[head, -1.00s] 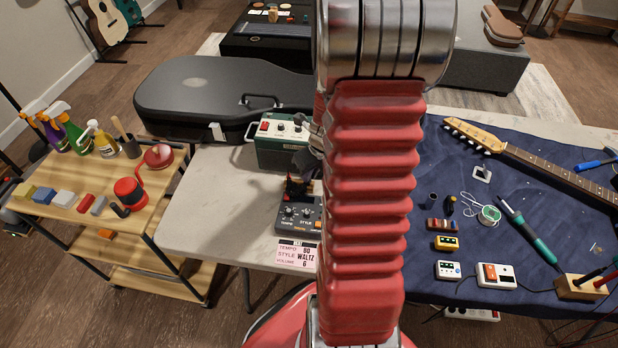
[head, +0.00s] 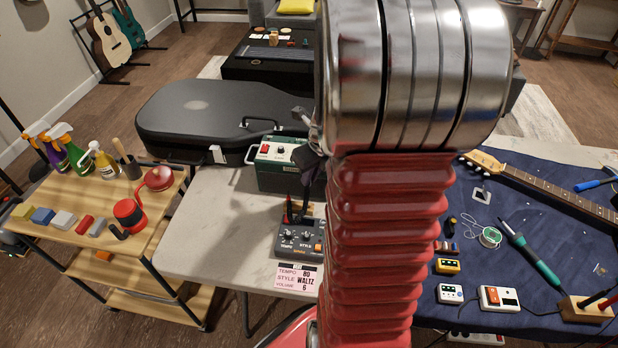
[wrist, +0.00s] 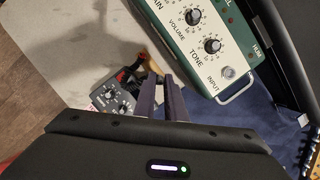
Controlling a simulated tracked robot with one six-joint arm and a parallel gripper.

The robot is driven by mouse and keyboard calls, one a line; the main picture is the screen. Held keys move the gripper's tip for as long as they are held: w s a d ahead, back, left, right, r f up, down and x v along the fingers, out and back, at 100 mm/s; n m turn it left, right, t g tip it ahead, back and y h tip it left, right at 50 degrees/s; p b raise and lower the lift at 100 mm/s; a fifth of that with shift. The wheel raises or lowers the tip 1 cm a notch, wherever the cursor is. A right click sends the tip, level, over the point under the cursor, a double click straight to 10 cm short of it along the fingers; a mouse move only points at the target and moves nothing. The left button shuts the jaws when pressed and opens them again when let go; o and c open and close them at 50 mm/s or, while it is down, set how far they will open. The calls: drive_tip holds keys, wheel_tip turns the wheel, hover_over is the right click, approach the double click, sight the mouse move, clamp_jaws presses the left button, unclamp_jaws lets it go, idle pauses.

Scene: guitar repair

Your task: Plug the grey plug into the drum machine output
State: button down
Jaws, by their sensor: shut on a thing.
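The drum machine (head: 298,240), a dark grey box with knobs and an orange button, sits on the pale table in the head view, left of my arm. It also shows in the wrist view (wrist: 115,98), left of my fingers. Black and red parts (wrist: 132,74) stand at its edge. My gripper (head: 311,172) is above and behind the drum machine, partly hidden by my arm. In the wrist view its two dark fingers (wrist: 161,98) are close together. The grey plug in them is hardly distinguishable; its tip and the output socket are not clear.
A green amplifier (head: 278,168) with knobs stands close behind the drum machine and fills the upper right of the wrist view. A black guitar case (head: 215,112) lies behind. A label card (head: 297,279) lies in front. The table (head: 215,235) is clear to the left.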

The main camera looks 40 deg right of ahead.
idle(0.3)
drive_tip(key=w+a+m+g, duration=0.3)
drive_tip(key=w+a+m, duration=0.5)
drive_tip(key=a+m, duration=0.6)
drive_tip(key=w+a+m+g, duration=0.3)
drive_tip(key=w+a+m, duration=0.6)
drive_tip(key=a+m, duration=0.5)
drive_tip(key=m, duration=0.6)
drive_tip(key=shift+w+r+m+g, duration=0.2)
drive_tip(key=shift+m+g, duration=0.1)
drive_tip(key=shift+g, duration=0.1)
drive_tip(key=shift+d, duration=0.1)
